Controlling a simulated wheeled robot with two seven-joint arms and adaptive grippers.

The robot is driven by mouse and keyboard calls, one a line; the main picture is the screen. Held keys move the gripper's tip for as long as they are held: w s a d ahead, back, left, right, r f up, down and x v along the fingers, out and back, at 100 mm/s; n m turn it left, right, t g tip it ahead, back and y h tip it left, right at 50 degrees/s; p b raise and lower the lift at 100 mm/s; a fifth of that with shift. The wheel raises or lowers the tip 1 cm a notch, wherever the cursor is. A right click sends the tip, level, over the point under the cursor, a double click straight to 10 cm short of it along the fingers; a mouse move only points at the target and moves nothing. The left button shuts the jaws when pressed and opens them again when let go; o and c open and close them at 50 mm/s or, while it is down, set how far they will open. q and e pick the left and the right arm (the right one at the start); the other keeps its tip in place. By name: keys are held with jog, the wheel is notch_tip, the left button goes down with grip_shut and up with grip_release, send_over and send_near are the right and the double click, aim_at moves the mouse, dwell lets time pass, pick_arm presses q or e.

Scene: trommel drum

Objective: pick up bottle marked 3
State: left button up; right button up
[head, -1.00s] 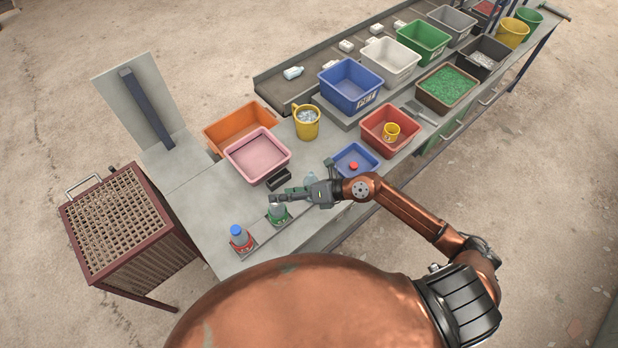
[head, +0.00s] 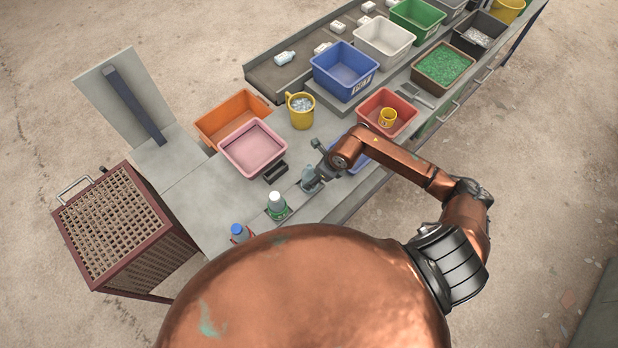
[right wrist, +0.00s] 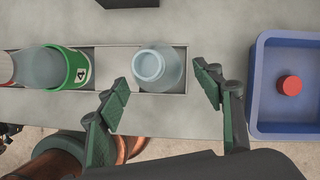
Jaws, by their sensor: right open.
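My right gripper (head: 314,178) is open above the near edge of the bench. In the right wrist view its fingers (right wrist: 160,82) stand on either side of a pale, clear bottle (right wrist: 154,70), apart from it; no number shows on this bottle. The bottle is upright in a slot of a grey rack and also shows in the head view (head: 308,174). To its left are a green-labelled bottle with a white top (head: 276,201), whose label seems to read 4 in the right wrist view (right wrist: 80,70), and a blue-capped bottle with a red label (head: 238,231). My left gripper is out of view.
A blue tray (right wrist: 258,95) with a red cap (right wrist: 290,85) lies close to the right of the gripper. A black block (head: 275,172), pink bin (head: 253,170) and yellow mug (head: 300,125) stand behind. A red bin (head: 412,122) stands at right.

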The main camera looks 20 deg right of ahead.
jog(key=x, duration=0.3)
jog(key=shift+w+a+f+p, duration=0.2)
jog(key=shift+w+f+p, duration=0.05)
jog(key=shift+w+p, duration=0.1)
jog(key=shift+f, duration=0.2)
jog(key=shift+c, duration=1.1)
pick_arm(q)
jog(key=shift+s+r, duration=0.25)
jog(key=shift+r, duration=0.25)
pick_arm(e)
jog(key=c, duration=1)
